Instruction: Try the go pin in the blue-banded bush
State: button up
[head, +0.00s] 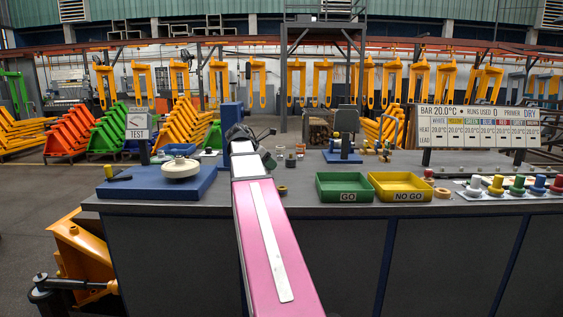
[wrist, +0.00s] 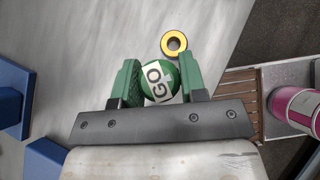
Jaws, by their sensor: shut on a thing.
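My gripper (wrist: 159,64) is shut on the go pin (wrist: 158,84), whose round green end marked GO shows between the green fingers in the wrist view. A yellow-banded bush (wrist: 174,43) with a dark bore lies on the grey bench just beyond the fingertips, apart from the pin. In the head view a small ring-shaped bush (head: 281,190) lies on the bench right of my pink arm. I cannot make out a blue-banded bush in either view. In the head view my arm's end hides the fingers and the pin.
A green GO tray (head: 344,187) and a yellow NO GO tray (head: 401,187) stand right of my arm. Coloured plugs (head: 517,186) stand at the far right below a sign board (head: 477,127). A blue stand (head: 154,184) with a white disc (head: 180,170) is at left.

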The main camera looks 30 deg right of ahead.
jog(key=d+m, duration=0.1)
jog(key=s+d+m+g, duration=0.1)
jog(key=d, duration=0.1)
jog(key=d+g, duration=0.1)
jog(key=d, duration=0.1)
jog(key=shift+s+d+r+m, duration=0.1)
jog(key=shift+s+r+m, duration=0.3)
jog(key=shift+f, duration=0.15)
jog(key=shift+f, duration=2.25)
jog(key=shift+f, duration=1.55)
jog(key=shift+r, duration=1.7)
jog(key=shift+r, duration=2.4)
